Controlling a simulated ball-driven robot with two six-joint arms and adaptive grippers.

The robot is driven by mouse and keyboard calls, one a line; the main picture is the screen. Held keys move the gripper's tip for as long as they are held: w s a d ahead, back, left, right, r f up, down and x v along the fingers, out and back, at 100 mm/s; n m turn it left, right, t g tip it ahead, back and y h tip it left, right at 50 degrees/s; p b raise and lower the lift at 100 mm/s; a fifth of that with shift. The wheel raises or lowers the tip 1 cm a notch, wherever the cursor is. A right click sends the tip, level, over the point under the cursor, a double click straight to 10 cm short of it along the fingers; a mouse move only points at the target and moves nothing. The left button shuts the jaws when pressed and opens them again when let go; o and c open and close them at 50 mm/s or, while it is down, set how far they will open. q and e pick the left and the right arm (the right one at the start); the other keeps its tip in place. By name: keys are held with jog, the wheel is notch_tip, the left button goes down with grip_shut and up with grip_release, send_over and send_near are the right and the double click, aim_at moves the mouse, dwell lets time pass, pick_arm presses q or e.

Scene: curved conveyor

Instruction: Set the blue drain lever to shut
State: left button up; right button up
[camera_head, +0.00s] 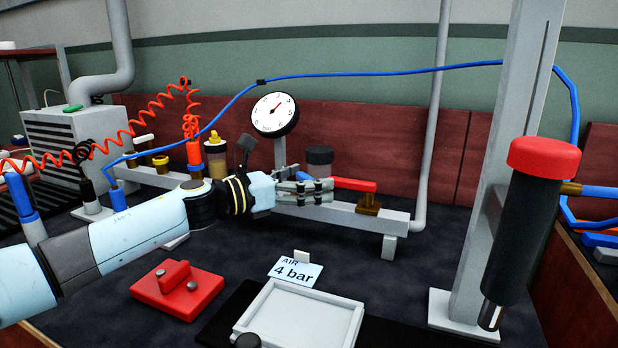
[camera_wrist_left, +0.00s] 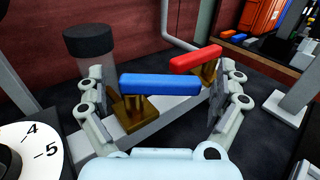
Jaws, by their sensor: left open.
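The blue drain lever (camera_wrist_left: 160,84) sits on a brass valve body (camera_wrist_left: 135,113) on a pale rail in the left wrist view. It lies crosswise in that picture, between my open fingers. I cannot tell whether either finger touches it. My left gripper (camera_head: 322,190) is open at the rail in the head view, and its fingers (camera_wrist_left: 164,78) stand on both sides of the lever in the wrist view. My right gripper is not in view.
A red lever (camera_head: 354,184) on a brass valve stands close beyond my fingertips. A dark-capped cylinder (camera_head: 319,160) and a dial gauge (camera_head: 275,114) stand close behind. An "AIR 4 bar" card (camera_head: 295,271), a pale tray (camera_head: 350,320) and a red block (camera_head: 192,301) lie in front.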

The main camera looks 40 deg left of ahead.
pick_arm(q)
jog(key=shift+w+d, duration=0.1)
jog(key=shift+w, duration=0.1)
jog(key=c, duration=1.6)
jog(key=m+h+b, duration=0.1)
jog(key=b, duration=0.1)
jog(key=f+m+g+h+b, duration=0.1)
jog(key=b, duration=0.2)
jog(key=shift+s+a+h, duration=0.2)
jog(key=shift+h, duration=0.1)
jog(key=shift+c, duration=0.2)
jog(key=shift+r+m+g+h+b, duration=0.15)
jog(key=shift+m+g+h+b, duration=0.15)
jog(key=shift+g+h+b, duration=0.15)
jog(key=shift+s+r+g+h+b, duration=0.15)
jog(key=shift+r+g+h+b, duration=0.1)
jog(key=shift+b, duration=0.1)
jog(key=shift+r+m, duration=0.1)
jog(key=shift+m, duration=0.2)
